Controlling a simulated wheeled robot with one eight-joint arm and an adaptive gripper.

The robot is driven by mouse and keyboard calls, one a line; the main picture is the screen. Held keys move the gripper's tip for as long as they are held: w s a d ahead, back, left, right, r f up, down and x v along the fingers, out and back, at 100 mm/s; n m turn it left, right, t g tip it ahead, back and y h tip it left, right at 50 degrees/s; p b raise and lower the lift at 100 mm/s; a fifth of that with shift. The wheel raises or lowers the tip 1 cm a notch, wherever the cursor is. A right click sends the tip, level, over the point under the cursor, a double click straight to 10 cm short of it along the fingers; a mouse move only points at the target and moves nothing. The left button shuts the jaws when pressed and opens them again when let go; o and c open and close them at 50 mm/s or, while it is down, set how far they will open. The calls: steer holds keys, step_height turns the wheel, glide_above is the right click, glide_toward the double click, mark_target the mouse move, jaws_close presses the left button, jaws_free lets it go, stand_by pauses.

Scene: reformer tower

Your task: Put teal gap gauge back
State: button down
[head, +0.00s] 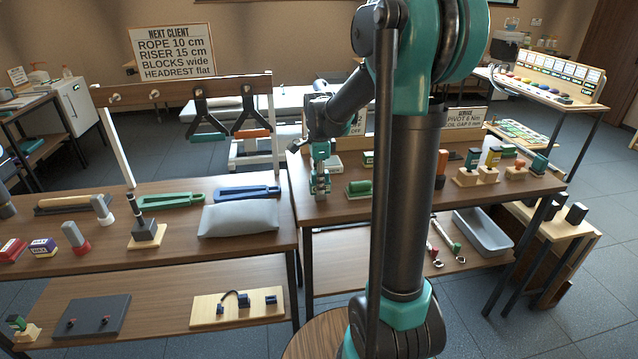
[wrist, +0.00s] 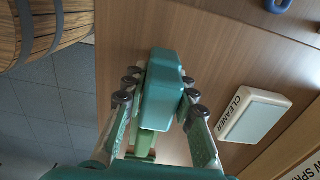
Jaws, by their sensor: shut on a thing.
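My gripper (head: 320,190) points down over the left end of the right-hand wooden table (head: 420,205). In the wrist view its two fingers (wrist: 160,105) are shut on a teal block with a lighter green part below it, which I take as the teal gap gauge (wrist: 164,72). The fingers clasp it from both sides. In the head view the gauge is mostly hidden among the fingers. I cannot tell whether it touches the tabletop. A small teal-and-dark block on a wooden stand (head: 540,163) is at the table's right end.
Several blocks on wooden bases (head: 467,177) stand farther right. The table's left edge is close, with a gap to the left-hand table (head: 180,270).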

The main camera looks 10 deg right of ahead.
steer(key=shift+f, duration=0.1)
steer(key=c, duration=1.2)
jaws_free()
step_height(320, 180, up, 12)
steer(key=shift+r, duration=0.1)
